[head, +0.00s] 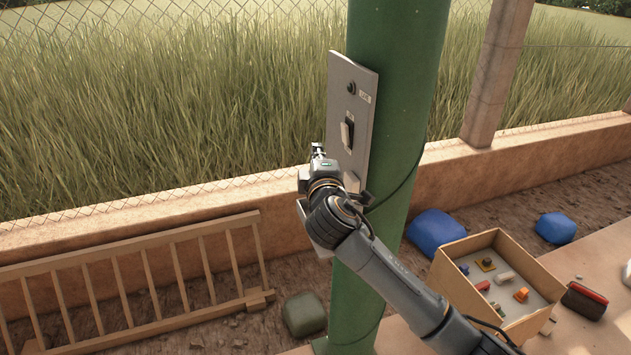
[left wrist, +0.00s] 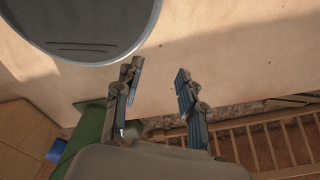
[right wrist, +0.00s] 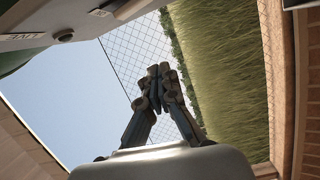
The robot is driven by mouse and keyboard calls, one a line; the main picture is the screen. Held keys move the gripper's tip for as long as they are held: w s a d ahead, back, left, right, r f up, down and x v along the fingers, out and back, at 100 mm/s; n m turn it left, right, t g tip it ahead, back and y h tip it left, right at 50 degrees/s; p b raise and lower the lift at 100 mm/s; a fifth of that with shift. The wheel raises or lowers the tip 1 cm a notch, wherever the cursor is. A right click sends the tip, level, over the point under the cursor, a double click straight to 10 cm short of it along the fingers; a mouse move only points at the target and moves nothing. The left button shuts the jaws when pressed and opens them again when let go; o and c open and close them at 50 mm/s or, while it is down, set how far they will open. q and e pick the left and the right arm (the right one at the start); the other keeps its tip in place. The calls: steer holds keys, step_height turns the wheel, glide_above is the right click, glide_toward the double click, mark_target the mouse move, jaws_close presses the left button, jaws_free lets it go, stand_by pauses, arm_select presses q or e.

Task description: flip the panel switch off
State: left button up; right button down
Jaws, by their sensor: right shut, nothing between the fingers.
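A grey switch panel (head: 364,80) is fixed to the green post (head: 398,60) in the head view. Its switch (head: 347,132) has a dark frame and a pale rocker; I cannot tell which way it is set. My right gripper (head: 318,148) is shut and empty, in front of the panel's lower left, below and left of the switch. The gripper and arm hide the panel's lower part. In the right wrist view its fingertips (right wrist: 158,72) meet, and part of the panel (right wrist: 75,20) shows at upper left. My left gripper (left wrist: 158,70) is open and empty, away from the panel.
An open box (head: 452,249) with small parts stands at lower right, near a red-and-black item (head: 585,299) and blue bags (head: 437,230). A wooden rail (head: 130,243) leans along the low wall (head: 60,244). A green-grey bag (head: 304,313) lies left of the post.

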arm_select(q)
steer(key=d+f+b, duration=0.1)
steer(key=w+f+b, duration=0.1)
steer(key=f, duration=0.1)
steer(key=shift+w+d+b, duration=0.2)
steer(key=shift+d+b, duration=0.15)
steer(key=shift+b, duration=0.05)
arm_select(e)
steer(key=s+d, duration=0.2)
steer(key=s, duration=0.5)
steer(key=shift+d+f, duration=0.15)
steer(key=shift+f, duration=0.3)
steer(key=shift+f, duration=0.15)
